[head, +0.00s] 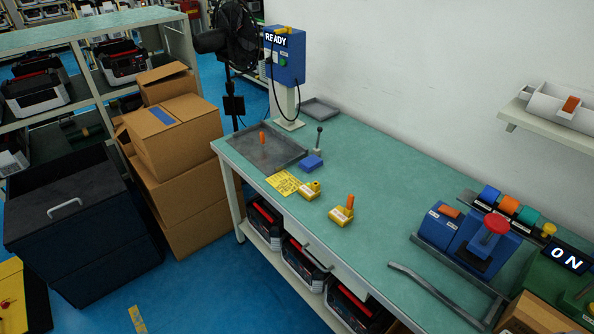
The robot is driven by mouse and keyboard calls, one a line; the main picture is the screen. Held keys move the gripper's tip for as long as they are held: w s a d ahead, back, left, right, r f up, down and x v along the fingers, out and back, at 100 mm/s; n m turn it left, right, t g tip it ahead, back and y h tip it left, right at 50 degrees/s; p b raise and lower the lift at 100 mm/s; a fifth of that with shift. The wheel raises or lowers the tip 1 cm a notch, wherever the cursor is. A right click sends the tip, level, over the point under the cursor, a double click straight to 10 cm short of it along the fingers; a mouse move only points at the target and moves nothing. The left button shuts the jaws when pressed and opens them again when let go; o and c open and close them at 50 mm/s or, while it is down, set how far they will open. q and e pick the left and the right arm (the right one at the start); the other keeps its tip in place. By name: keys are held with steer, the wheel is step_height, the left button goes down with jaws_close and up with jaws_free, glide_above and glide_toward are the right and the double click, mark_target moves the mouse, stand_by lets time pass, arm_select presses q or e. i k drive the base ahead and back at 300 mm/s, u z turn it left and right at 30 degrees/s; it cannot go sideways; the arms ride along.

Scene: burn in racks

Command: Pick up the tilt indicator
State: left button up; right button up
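No item carries a label I can read as a tilt indicator, so I cannot tell which one it is. On the green bench top (360,175) sit two small yellow devices. One yellow device (308,192) is low and lies beside a yellow printed card (283,183). The other yellow device (341,216) has an upright orange cylinder (350,201) on it. A blue block (312,163) lies behind them, near a small upright lever with a dark knob (319,134). Neither of my grippers is in view.
A grey tray (285,157) with an orange-topped peg is at the bench's left end. A blue READY box (286,62) stands behind it. Blue units with a red knob (495,224) and a dark bar (433,288) occupy the right. Cardboard boxes (175,140) stand left.

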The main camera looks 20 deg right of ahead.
mark_target(310, 191)
steer(key=u, duration=0.3)
steer(key=i, duration=0.75)
steer(key=z, duration=2.7)
